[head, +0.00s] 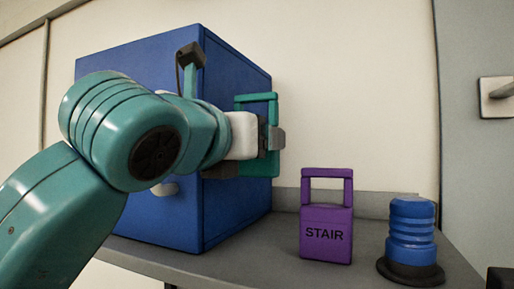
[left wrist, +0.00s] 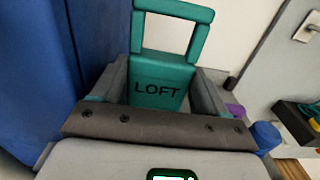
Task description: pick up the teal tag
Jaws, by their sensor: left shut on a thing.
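The teal tag has an upright loop handle and the word LOFT on its body. In the head view the tag (head: 258,97) is beside the right face of the blue box, above the shelf, partly hidden by my gripper. In the left wrist view the tag (left wrist: 160,75) is between the two fingers, handle pointing away. My left gripper (head: 268,138) is shut on its body, and the gripper also shows in the left wrist view (left wrist: 160,98). My right gripper is in neither view.
A large blue box (head: 235,200) stands on the grey shelf (head: 250,259) behind my left arm. A purple tag marked STAIR (head: 326,250) stands right of it. A ribbed blue cylinder on a dark base (head: 411,225) is further right. A wall handle (head: 497,90) is at far right.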

